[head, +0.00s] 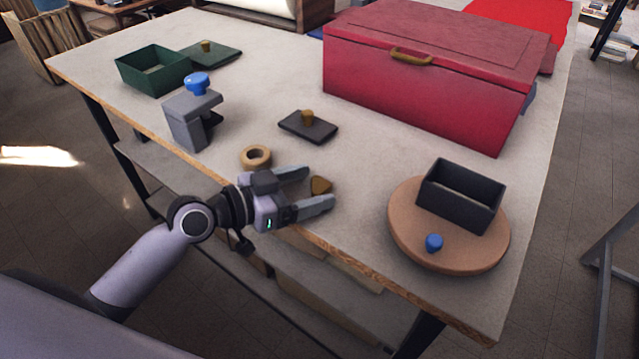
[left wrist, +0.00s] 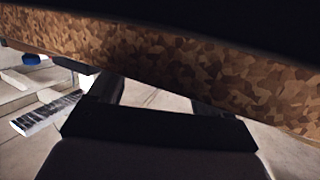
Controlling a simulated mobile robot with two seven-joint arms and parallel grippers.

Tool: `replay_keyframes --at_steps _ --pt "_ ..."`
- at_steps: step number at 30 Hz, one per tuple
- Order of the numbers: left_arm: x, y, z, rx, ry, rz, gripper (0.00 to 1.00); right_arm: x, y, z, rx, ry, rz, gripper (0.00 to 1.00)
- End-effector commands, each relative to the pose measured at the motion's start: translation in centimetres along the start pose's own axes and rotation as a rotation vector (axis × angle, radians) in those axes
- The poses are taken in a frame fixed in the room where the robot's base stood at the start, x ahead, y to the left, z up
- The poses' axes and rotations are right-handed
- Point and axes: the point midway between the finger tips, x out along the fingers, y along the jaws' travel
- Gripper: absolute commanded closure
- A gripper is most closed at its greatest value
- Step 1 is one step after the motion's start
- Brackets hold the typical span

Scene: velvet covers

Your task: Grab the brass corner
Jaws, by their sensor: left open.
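My right gripper is not in view.
A tape roll (head: 256,157) lies just behind my left gripper. A dark lid with a knob (head: 308,126) lies farther back. A round wooden board (head: 405,240) with a black box (head: 460,198) and blue knob stands right. A red chest (head: 420,100) fills the back; a grey clamp (head: 190,120) stands left.

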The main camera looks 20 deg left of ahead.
Motion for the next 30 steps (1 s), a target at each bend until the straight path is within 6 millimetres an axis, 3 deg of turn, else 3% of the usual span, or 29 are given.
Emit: replay_keyframes --at_steps 4,5,9,12,23,30 --pt "0.0 0.0 0.0 0.0 0.0 0.0 0.22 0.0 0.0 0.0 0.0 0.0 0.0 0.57" --pt "0.0 0.0 0.0 0.001 0.0 0.0 0.28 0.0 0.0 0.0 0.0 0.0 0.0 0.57" --pt "0.0 0.0 0.0 0.0 0.0 0.0 0.74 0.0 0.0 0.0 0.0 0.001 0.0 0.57" --pt "0.0 0.0 0.0 0.0 0.0 0.0 1.0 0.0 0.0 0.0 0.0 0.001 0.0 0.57" --pt "-0.1 0.0 0.0 0.0 0.0 0.0 1.0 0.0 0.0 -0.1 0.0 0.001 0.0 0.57" --pt "-0.4 0.0 -1.7 0.003 0.002 0.0 1.0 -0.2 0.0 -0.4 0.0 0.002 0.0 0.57"
